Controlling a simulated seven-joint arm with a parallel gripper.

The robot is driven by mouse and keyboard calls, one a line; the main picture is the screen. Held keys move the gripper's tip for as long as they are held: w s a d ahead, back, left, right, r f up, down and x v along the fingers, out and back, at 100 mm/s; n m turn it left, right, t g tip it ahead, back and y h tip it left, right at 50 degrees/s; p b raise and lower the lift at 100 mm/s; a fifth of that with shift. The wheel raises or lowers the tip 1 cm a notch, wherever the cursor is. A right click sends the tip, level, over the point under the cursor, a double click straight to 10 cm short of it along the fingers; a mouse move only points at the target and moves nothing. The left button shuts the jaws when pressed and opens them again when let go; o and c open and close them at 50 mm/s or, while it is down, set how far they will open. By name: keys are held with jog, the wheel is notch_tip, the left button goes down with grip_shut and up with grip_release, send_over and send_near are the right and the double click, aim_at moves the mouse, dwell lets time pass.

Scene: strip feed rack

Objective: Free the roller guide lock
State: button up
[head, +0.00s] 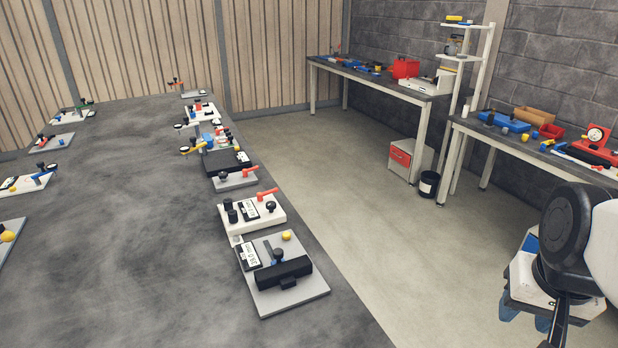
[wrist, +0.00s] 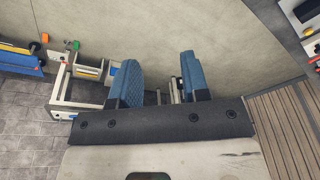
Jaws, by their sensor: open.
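I cannot tell which part is the roller guide lock. My gripper (head: 526,315) is at the lower right in the head view, off the table and apart from both fixtures. In the wrist view my gripper (wrist: 160,78) has its blue fingers spread, with nothing between them.
More fixtures (head: 232,177) run in a row along the table's right edge, with others at the left. The table middle (head: 140,210) is bare. Side benches (head: 385,80) with tools and bins stand along the wall. A black bin (head: 428,185) stands on the open floor.

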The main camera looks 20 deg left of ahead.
jog(key=w+a+r+m+g+y, duration=0.1)
jog(key=w+a, duration=0.7)
jog(key=w, duration=0.3)
jog(key=w+a+r+m+y, duration=0.1)
jog(key=w+a+m, duration=0.1)
jog(key=w+a, duration=0.65)
jog(key=w+a+r+m+g+y, duration=0.1)
jog(key=w+a, duration=0.5)
jog(key=w, duration=0.7)
jog(key=w+a+f+m, duration=0.1)
jog(key=w+a+f, duration=0.5)
jog(key=a, duration=0.6)
jog(key=w+a+f+m+g+y, duration=0.1)
jog(key=w+a+f, duration=0.4)
jog(key=a, duration=0.8)
jog(key=w+a+f+m+g, duration=0.1)
jog(key=w+a+f, duration=0.5)
jog(key=a, duration=0.7)
jog(key=shift+w+f+m, duration=0.3)
jog(key=shift+w+f, duration=0.05)
jog(key=shift+f, duration=0.45)
jog(key=shift+x, duration=3.9)
jog(key=shift+s, duration=0.15)
jog(key=shift+c, duration=0.2)
jog(key=shift+r, duration=0.1)
grip_shut()
